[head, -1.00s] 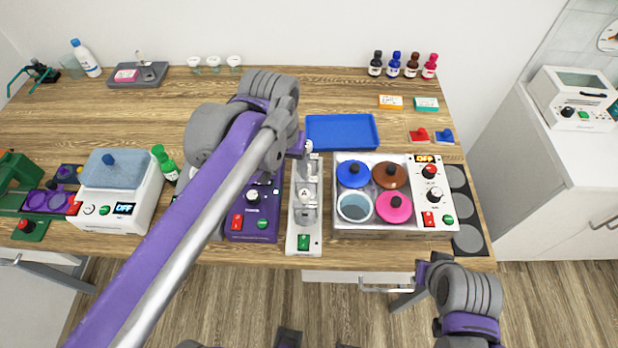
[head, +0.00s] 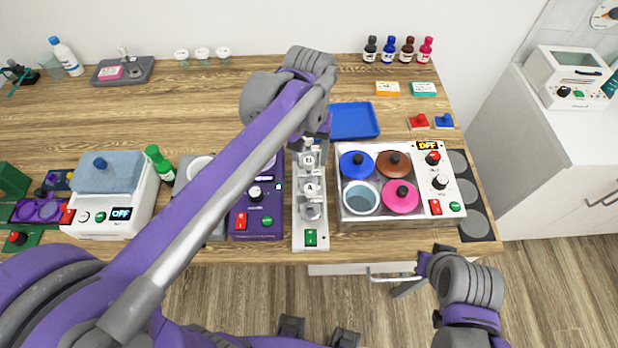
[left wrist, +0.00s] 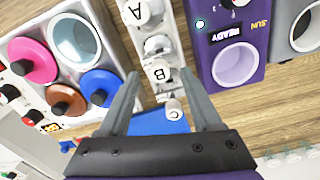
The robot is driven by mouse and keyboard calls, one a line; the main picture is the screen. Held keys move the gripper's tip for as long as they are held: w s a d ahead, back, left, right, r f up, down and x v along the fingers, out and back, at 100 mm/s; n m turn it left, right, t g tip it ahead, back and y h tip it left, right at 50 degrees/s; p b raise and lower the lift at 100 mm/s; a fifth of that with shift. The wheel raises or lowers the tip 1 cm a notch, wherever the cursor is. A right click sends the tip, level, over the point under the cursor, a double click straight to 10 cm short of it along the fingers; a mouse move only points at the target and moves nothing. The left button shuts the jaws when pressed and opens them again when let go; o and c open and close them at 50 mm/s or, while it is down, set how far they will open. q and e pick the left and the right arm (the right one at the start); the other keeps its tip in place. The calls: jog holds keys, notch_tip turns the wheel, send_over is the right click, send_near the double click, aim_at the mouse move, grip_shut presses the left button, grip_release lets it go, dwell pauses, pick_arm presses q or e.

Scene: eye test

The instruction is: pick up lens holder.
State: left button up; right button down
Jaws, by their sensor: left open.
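A white optical rail (head: 311,222) stands upright in the head view, with grey pieces marked A (head: 310,188) and B (head: 309,159) on it. I cannot tell for sure which piece is the lens holder. In the left wrist view, the B piece (left wrist: 160,72) is between the tips of my open left gripper (left wrist: 161,76), and the A piece (left wrist: 145,12) is farther along. A small pale knob (left wrist: 173,107) at the rail's end lies between the fingers. No contact shows. In the head view my left gripper (head: 318,138) is over the rail's far end, its jaws mostly hidden.
A purple device (head: 258,224) stands close left of the rail, and a white unit with coloured lids (head: 400,212) close right. A blue tray (head: 355,121) lies behind. Bottles (head: 398,50) stand at the back. My right arm hangs off the table's front edge.

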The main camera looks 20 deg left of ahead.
aim_at(309, 160)
pick_arm(q)
notch_tip(309, 160, down, 4)
jog(key=shift+s+r, duration=0.15)
jog(key=shift+r, duration=0.05)
grip_shut()
dwell(1.4)
